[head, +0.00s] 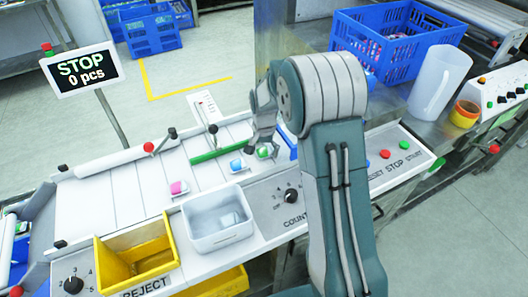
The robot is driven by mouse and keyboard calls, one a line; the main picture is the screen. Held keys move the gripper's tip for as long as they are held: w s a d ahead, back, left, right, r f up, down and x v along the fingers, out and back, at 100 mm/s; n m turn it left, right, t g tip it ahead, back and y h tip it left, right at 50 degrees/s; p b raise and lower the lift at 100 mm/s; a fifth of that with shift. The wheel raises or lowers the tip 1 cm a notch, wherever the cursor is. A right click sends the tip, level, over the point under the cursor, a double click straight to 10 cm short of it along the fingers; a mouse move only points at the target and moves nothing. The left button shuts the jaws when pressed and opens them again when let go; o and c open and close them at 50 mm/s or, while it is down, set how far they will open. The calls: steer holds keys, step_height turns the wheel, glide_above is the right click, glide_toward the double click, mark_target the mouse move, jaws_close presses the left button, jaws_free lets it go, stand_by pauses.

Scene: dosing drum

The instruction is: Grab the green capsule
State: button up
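The green capsule (264,152) rests on a small white holder at the right end of a row on the white machine top. My gripper (263,149) points down over it, with its fingers spread on either side of the capsule. The gripper looks open, with a small gap around the capsule; any contact is too small to tell. The fingers and wrist partly hide the capsule and its holder.
A blue capsule (236,164) and a pink capsule (178,188) sit left of the green one. A green bar (212,153) lies just behind. A clear bin (217,221) and a yellow reject bin (135,262) stand in front. A sign (80,71) reads "STOP 0 pcs".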

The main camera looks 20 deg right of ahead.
mark_target(264, 150)
steer(key=c, duration=0.3)
steer(key=shift+c, duration=0.2)
steer(key=shift+r, duration=0.1)
steer(key=shift+r, duration=0.2)
steer(key=r, duration=0.3)
steer(key=shift+s, duration=0.2)
steer(key=s+r, duration=0.4)
steer(key=r, duration=0.1)
steer(key=shift+s+a+r, duration=0.3)
steer(key=shift+s+r, duration=0.1)
steer(key=shift+s+a+r, duration=0.2)
steer(key=shift+s+r, duration=0.4)
steer(key=shift+s, duration=0.85)
steer(key=shift+s+a+r, duration=0.15)
steer(key=shift+s+r, duration=0.5)
steer(key=shift+s, duration=0.85)
steer(key=shift+s+a+r, duration=0.2)
steer(key=shift+s+r, duration=0.4)
steer(key=shift+s, duration=0.85)
